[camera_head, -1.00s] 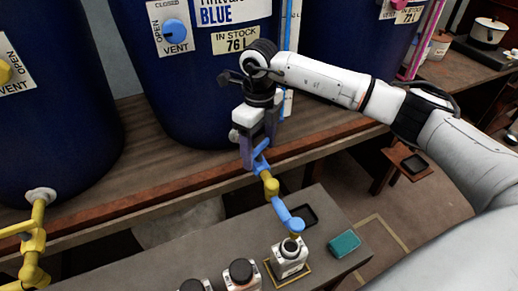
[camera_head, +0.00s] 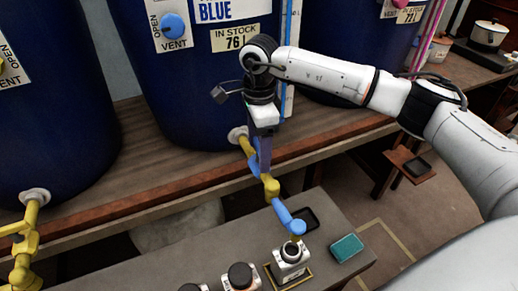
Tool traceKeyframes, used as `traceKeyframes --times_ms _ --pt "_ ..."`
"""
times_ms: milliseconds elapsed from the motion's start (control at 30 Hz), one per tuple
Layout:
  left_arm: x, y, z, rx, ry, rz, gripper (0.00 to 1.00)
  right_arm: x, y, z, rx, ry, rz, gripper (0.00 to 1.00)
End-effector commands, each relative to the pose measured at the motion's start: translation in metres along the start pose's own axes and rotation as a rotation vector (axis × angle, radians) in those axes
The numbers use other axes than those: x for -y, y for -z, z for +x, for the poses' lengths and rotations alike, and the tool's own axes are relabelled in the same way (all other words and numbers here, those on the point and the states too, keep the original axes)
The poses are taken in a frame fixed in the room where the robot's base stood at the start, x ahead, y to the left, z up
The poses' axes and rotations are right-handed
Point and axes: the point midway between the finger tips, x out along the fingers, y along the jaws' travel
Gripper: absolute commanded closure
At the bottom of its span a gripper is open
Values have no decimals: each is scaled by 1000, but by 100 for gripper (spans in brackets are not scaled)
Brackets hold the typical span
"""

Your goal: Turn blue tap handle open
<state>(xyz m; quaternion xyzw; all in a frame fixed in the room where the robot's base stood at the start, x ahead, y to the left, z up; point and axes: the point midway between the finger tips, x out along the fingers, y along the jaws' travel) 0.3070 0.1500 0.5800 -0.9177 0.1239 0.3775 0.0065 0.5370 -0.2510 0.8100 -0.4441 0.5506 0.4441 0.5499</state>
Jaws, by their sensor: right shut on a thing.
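The blue tap has a yellow body (camera_head: 270,188) and a blue spout (camera_head: 288,217). It comes off the middle vat (camera_head: 190,95) labelled BLUE. Its blue handle (camera_head: 254,167) shows only in part beside my right gripper (camera_head: 262,168), which reaches down from above and is shut on it. The purple-grey fingers appear nearly edge-on and hide the rest of the handle, so its exact angle is hard to tell. A jar with an open dark mouth (camera_head: 290,258) stands below the spout. My left gripper is not in view.
Two dark-lidded jars, one of them (camera_head: 240,276) nearer, stand left of the open jar on the low bench. A yellow tap (camera_head: 27,240) sits on the left vat.

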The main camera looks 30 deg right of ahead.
Motion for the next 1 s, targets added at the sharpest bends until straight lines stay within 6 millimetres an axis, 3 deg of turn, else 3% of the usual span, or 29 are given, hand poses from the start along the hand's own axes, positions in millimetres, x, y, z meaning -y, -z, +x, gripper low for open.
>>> traceKeyframes --times_ms 400,900,933,1000 --pt "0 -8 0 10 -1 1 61 0 0 -2 2 2 -157 57" --pt "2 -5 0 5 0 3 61 1 0 -2 2 3 -174 57" --pt "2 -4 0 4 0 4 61 1 0 -2 2 3 -174 29" --pt "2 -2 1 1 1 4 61 1 0 -2 1 3 -174 18"
